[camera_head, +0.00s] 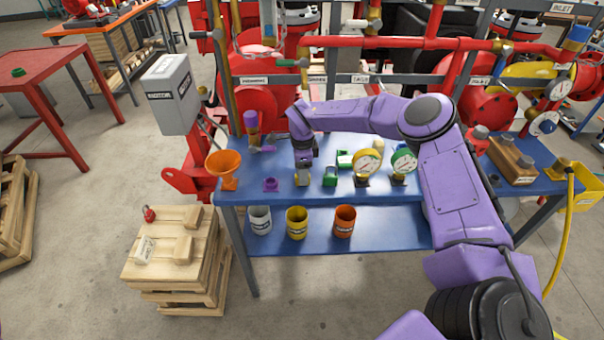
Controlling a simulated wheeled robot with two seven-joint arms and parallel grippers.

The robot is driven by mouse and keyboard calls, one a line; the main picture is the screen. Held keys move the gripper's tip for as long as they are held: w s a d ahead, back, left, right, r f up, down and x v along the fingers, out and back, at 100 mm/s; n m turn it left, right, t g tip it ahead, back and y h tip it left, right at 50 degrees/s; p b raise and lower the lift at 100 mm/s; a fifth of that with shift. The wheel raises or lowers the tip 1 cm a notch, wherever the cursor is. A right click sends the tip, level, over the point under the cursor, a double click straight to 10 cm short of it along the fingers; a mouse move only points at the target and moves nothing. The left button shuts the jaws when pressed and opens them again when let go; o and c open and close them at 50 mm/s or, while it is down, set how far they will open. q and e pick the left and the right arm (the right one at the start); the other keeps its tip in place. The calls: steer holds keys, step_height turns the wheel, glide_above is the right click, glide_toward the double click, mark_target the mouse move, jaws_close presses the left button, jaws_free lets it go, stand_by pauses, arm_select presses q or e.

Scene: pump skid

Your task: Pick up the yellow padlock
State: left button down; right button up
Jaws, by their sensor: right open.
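My right gripper (303,168) points down over the front part of the blue table (395,193), with its jaws open. A small pale yellowish piece (302,180) shows right at its fingertips. It may be the yellow padlock, but it is too small and too covered by the gripper to be sure. I cannot tell whether the fingers touch it. A green padlock-like piece (330,178) stands just right of the gripper, and a purple one (271,185) stands to its left. My left gripper is not in view.
A yellow-rimmed gauge (368,163) and a green-rimmed gauge (404,162) stand to the right. Cups sit on the lower shelf (385,237). A red padlock (149,214) lies on the wooden crate (190,275). Red pipes run behind.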

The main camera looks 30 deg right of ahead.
step_height(320, 180, down, 2)
steer(key=shift+f, duration=0.15)
jaws_close()
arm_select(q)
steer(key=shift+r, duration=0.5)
